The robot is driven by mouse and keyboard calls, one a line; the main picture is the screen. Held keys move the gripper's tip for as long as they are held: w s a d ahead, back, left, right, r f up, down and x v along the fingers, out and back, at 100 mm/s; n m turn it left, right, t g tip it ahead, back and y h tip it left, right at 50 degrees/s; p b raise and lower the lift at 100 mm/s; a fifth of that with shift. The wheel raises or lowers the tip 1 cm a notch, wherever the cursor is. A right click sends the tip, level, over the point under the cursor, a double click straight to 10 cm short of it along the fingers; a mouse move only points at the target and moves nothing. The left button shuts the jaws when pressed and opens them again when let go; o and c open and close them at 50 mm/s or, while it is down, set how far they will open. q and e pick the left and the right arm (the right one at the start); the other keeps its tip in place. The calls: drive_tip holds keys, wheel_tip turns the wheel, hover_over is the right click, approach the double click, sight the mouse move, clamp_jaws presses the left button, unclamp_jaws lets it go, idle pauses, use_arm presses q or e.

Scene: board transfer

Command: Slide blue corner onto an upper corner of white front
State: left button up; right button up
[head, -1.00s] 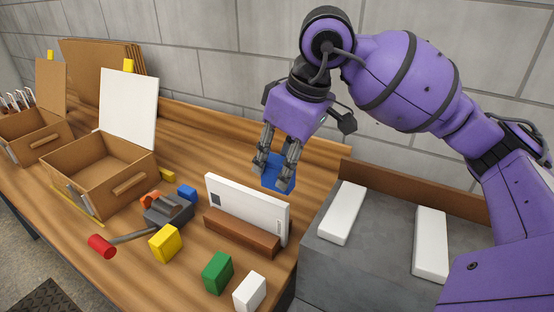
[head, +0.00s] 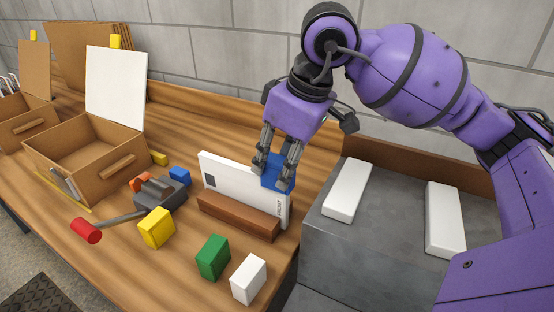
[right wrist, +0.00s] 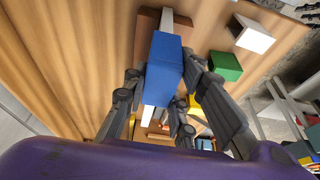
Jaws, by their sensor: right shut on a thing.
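The white front (head: 225,176) is a thin panel standing upright in a brown wooden holder (head: 238,216) on the bench. The blue corner (head: 280,172) is held in my right gripper (head: 273,174) at the panel's upper right corner. In the right wrist view the blue corner (right wrist: 165,65) sits between the fingers, with the panel's white edge (right wrist: 167,18) showing beyond it in line. The blue corner overlaps the panel's corner in the head view; how far it is seated I cannot tell. My left gripper is not in view.
Yellow (head: 156,228), green (head: 213,257) and white (head: 248,279) blocks stand in front. A red-headed tool (head: 86,230) and a cardboard box (head: 90,160) are to the left. A grey surface (head: 385,240) with two white blocks is at right.

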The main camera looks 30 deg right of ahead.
drive_tip(key=shift+f+b, duration=1.2)
drive_tip(key=shift+f, duration=0.45)
drive_tip(key=shift+f+b, duration=0.3)
drive_tip(key=shift+b, duration=0.15)
drive_tip(key=o, duration=1)
